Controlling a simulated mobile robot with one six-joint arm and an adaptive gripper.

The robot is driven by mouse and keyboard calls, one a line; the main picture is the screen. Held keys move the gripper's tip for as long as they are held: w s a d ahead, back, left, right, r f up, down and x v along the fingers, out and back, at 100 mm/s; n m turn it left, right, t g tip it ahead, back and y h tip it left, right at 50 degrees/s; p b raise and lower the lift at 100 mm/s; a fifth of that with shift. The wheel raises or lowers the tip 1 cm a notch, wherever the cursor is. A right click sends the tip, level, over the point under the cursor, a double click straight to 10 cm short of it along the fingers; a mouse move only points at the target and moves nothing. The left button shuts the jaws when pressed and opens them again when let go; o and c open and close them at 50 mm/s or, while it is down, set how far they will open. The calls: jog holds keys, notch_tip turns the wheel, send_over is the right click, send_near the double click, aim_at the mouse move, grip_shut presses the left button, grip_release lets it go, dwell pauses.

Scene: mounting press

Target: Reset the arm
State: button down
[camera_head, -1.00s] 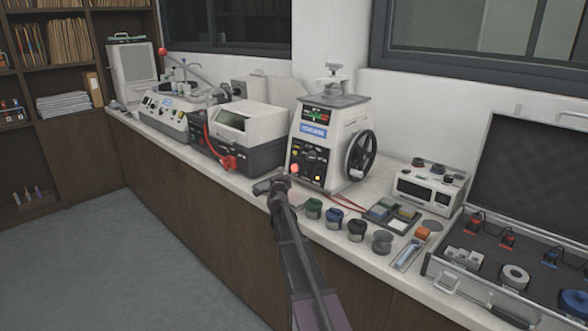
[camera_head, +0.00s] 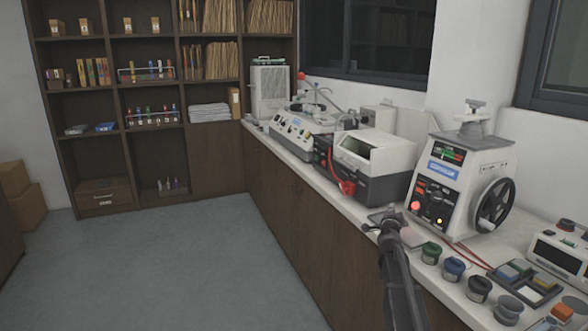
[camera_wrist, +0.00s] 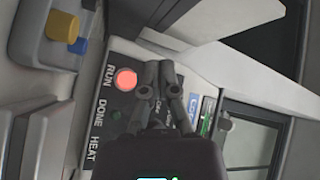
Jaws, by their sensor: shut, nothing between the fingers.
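My gripper (camera_head: 388,222) is in front of the mounting press (camera_head: 455,185), just over the counter's front edge in the head view. In the wrist view my gripper (camera_wrist: 160,75) has its fingers together with nothing between them. The red button (camera_head: 415,205) also shows in the head view. I cannot tell the exact gap between fingertips and panel. The press has a black handwheel (camera_head: 494,205) on its right side.
A white and dark machine with a red clamp (camera_head: 348,188) stands left of the press. Several small jars (camera_head: 453,268) and a tray of colored blocks (camera_head: 525,278) sit on the counter at right. Shelves (camera_head: 150,60) stand at the back. The floor (camera_head: 200,265) left of the counter is clear.

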jog(key=s+a+f+n+g+y, duration=0.1)
jog(key=s+a+f+n+y, duration=0.2)
jog(key=a, duration=0.4)
jog(key=s+a+f+n+y, duration=0.2)
jog(key=a+n+y, duration=0.3)
jog(key=a, duration=0.1)
jog(key=s+a+f+n+g+y, duration=0.1)
jog(key=s+a+f+n+g, duration=0.45)
jog(key=s, duration=0.65)
jog(key=s+a+f+n+g, duration=0.3)
jog(key=s+a+f+g, duration=0.2)
jog(key=s+f+g, duration=0.45)
jog(key=s+g+h, duration=0.1)
jog(key=s+h, duration=0.1)
jog(key=s, duration=1.1)
notch_tip(320, 180, up, 17)
jog(key=d+p, duration=0.1)
jog(key=p, duration=1.6)
jog(key=shift+s+r, duration=0.2)
jog(key=shift+f, duration=0.1)
